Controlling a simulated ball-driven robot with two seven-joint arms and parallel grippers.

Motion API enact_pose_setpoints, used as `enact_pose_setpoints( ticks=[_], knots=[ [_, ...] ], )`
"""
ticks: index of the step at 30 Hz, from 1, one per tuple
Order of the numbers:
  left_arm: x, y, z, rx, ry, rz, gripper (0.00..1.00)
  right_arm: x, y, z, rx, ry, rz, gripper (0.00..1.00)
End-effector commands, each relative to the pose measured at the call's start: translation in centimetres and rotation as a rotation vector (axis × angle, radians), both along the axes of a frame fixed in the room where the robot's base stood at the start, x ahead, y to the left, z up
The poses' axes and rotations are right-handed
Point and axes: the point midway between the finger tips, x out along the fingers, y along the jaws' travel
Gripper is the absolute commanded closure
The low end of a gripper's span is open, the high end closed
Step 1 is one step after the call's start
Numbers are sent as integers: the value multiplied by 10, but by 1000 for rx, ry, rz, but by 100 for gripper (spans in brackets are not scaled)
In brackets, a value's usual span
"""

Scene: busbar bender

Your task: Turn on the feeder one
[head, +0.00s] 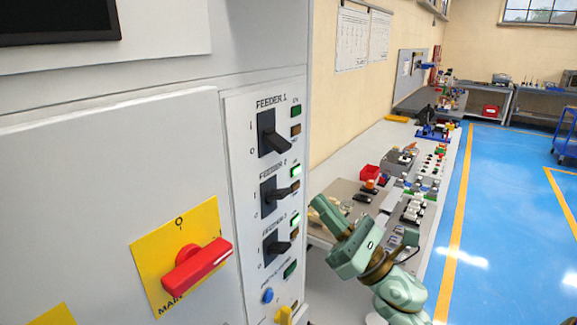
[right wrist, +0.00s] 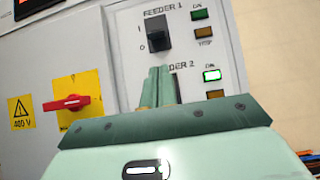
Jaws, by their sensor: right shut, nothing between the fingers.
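The feeder 1 switch (head: 272,136) is a black lever on the white panel, with 1 marked above and 0 below. In the head view its lever tilts down towards 0. Its green ON lamp (head: 296,111) looks dark. The switch also shows in the right wrist view (right wrist: 157,38), with the dark ON lamp (right wrist: 199,14) beside it. My right gripper (head: 322,210) is shut and empty, to the right of the panel in the head view. In the right wrist view its closed fingertips (right wrist: 158,72) appear just below the feeder 1 switch, apart from it as far as I can tell. My left gripper is out of view.
Below are the feeder 2 switch (head: 273,196), with a lit green lamp (head: 296,171), and the feeder 3 switch (head: 277,246). A red main rotary handle (head: 197,265) protrudes at lower left. A cluttered workbench (head: 341,163) runs along the wall behind my right arm.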

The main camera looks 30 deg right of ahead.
Motion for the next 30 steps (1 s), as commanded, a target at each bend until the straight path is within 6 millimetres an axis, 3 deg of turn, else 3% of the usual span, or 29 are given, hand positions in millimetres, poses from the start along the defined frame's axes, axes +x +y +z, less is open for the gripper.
enact_pose_setpoints(
  ticks=[11,22,30],
  knots=[
    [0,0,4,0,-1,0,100,4,1,4,3,0,0,100],
    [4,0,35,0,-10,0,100,48,19,47,4,-1,0,100],
    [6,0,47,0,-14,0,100,70,28,62,5,1,0,100]
  ],
)
